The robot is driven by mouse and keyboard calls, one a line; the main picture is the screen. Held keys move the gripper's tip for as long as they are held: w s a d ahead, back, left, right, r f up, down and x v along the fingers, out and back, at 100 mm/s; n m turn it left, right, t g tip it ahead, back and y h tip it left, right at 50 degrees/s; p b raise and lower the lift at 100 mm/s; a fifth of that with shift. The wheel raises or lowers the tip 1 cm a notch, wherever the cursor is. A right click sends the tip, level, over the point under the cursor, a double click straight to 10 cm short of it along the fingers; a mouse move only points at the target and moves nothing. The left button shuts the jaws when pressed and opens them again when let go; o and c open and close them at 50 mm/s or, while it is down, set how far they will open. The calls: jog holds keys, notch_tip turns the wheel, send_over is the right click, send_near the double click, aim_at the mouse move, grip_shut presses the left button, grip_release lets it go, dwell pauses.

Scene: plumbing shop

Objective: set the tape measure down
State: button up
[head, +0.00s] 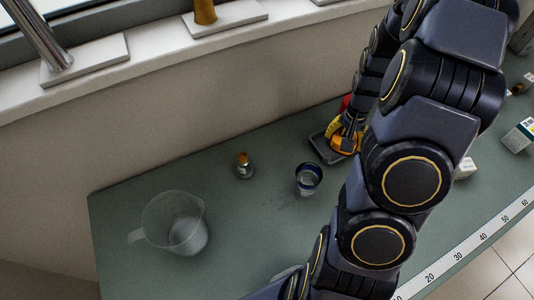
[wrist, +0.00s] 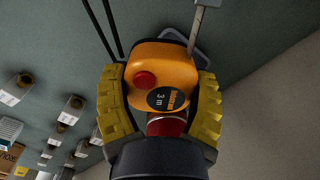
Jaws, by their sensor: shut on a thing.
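The orange tape measure (wrist: 160,72) with a red button and a "3 m" label fills the middle of the wrist view. My gripper (wrist: 162,82) has its yellow ribbed fingers on either side of it and is shut on it. In the head view the tape measure (head: 344,143) shows as a small orange patch at my gripper (head: 346,133), over or at a grey tray (head: 322,147). My arm hides part of this area. I cannot tell whether the tape measure touches the tray or the bench.
On the green bench (head: 255,225) stand a clear jug (head: 172,222), a small bottle (head: 244,168) and a blue-rimmed cup (head: 308,180). The cup is near the tray. A wall (head: 200,110) runs behind. A measuring strip (head: 465,250) lies along the front edge. Boxes (head: 520,136) stand right.

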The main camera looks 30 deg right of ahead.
jog(key=w+a+n, duration=0.4)
jog(key=w+a, duration=0.7)
jog(key=a, duration=0.1)
jog(key=n, duration=0.7)
send_over(122, 208)
notch_tip(122, 208, down, 3)
notch_tip(122, 208, down, 9)
jog(key=shift+a+r, duration=0.1)
jog(key=shift+r, duration=0.1)
jog(key=shift+f, duration=0.15)
jog(key=o, duration=1.1)
